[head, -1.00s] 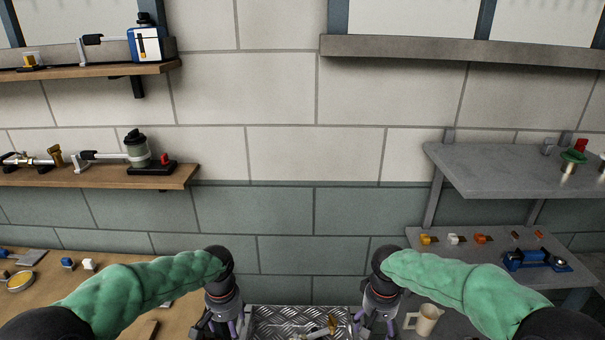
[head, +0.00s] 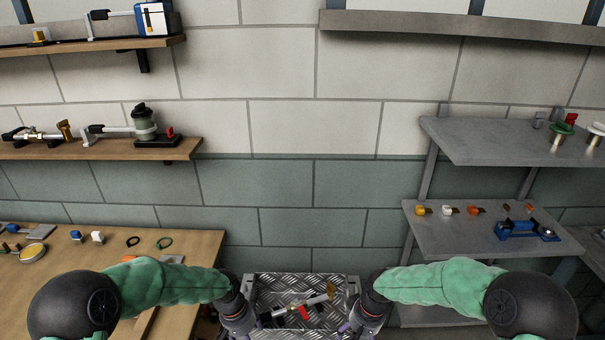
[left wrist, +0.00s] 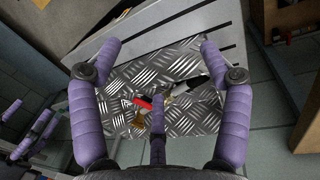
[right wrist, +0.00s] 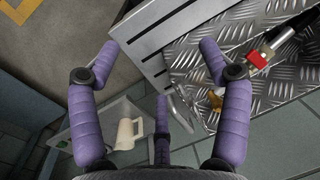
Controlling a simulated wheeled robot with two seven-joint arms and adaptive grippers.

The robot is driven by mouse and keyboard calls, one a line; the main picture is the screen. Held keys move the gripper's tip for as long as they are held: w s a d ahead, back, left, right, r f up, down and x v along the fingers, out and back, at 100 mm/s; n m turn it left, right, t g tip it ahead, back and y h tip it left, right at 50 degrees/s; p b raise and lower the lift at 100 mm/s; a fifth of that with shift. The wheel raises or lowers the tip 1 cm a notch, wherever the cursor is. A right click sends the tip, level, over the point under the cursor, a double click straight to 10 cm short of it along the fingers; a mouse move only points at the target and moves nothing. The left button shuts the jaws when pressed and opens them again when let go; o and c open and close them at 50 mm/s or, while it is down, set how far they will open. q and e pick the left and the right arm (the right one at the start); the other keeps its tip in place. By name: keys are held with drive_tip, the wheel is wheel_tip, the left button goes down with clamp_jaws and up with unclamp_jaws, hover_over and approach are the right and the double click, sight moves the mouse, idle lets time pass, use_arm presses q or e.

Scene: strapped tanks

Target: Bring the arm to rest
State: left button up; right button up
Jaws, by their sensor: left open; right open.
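My left gripper (head: 240,328) hangs at the left edge of a diamond-plate metal tray (head: 262,290). Its purple fingers are spread and empty in the left wrist view (left wrist: 160,48), with the tray surface below them. My right gripper (head: 354,328) hangs at the tray's right edge. Its fingers are also spread and empty in the right wrist view (right wrist: 158,47), above the tray's slotted rim. A metal fitting (head: 300,306) with a red part and a brass end lies on the tray between the grippers. In the head view the fingertips are cut off or hidden.
A wooden bench (head: 190,246) with small parts stands at left. Grey shelves (head: 480,240) with small parts and a blue tool (head: 524,229) stand at right. A cream jug (right wrist: 128,132) shows in the right wrist view. Wooden wall shelves (head: 100,149) hold strapped devices.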

use_arm(q)
drive_tip(key=s+d+f+n+h+b, duration=0.1)
drive_tip(key=s+d+f+b, duration=0.1)
drive_tip(key=s+f, duration=0.7)
drive_tip(key=s+d+f+n+h+b, duration=0.1)
drive_tip(key=s+d+f+b, duration=0.1)
drive_tip(key=s+f, duration=0.7)
wheel_tip(320, 180, down, 6)
drive_tip(key=shift+s+d+f+n+t+b, duration=0.15)
drive_tip(key=shift+d+n+t+b, duration=0.2)
drive_tip(key=shift+b, duration=0.3)
use_arm(e)
drive_tip(key=s+a+f+m+y, duration=0.1)
drive_tip(key=s+a+f, duration=0.1)
drive_tip(key=s+f, duration=0.7)
drive_tip(key=s+a+f+m+y, duration=0.1)
drive_tip(key=s+a+f, duration=0.2)
drive_tip(key=s+f, duration=0.6)
wheel_tip(320, 180, down, 6)
drive_tip(key=shift+s+f+m+t, duration=0.1)
drive_tip(key=shift+s+m+t, duration=0.1)
drive_tip(key=shift+m+t, duration=0.1)
